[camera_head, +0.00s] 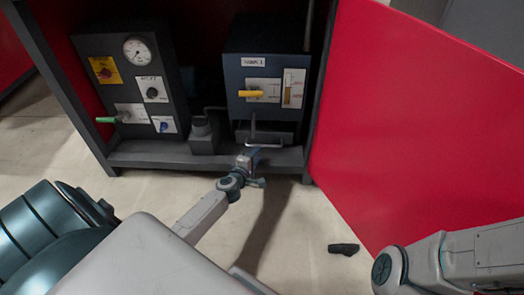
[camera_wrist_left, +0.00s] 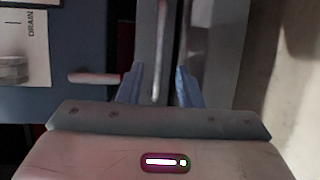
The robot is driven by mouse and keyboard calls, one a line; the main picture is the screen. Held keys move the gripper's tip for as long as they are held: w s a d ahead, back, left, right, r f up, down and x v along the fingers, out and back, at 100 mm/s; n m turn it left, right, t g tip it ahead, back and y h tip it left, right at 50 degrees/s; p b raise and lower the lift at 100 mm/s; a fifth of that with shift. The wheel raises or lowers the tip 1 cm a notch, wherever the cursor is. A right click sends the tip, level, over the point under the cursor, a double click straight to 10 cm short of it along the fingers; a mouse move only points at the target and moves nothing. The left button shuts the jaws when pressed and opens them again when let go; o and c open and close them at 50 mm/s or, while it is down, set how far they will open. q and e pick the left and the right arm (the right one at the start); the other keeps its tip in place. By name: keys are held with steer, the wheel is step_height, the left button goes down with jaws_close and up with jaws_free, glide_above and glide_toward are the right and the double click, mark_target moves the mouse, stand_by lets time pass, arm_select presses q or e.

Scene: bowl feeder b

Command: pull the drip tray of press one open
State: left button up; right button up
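Press one is a dark blue-grey box with a small label (camera_head: 255,61) in the cabinet, in the head view. Its dark drip tray (camera_head: 270,130) is low at its base, with a pale bar handle (camera_head: 266,146) across the front. My left gripper (camera_head: 250,155) is at this handle. In the left wrist view, its two blue fingers (camera_wrist_left: 158,85) are open, and the bar handle (camera_wrist_left: 157,40) runs between them with visible gaps on both sides. Whether the tray is slightly out, I cannot tell.
A box with a gauge (camera_head: 137,51) and a green lever (camera_head: 107,119) stands left of the press. The yellow handle (camera_head: 251,94) is above the tray. Open floor (camera_head: 165,188) lies in front; a small dark object (camera_head: 343,248) lies there.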

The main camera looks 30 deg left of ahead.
mark_target(264, 146)
arm_select(q)
steer(key=b+x, duration=0.1)
steer(key=x, duration=0.5)
steer(key=shift+c, duration=0.3)
jaws_close()
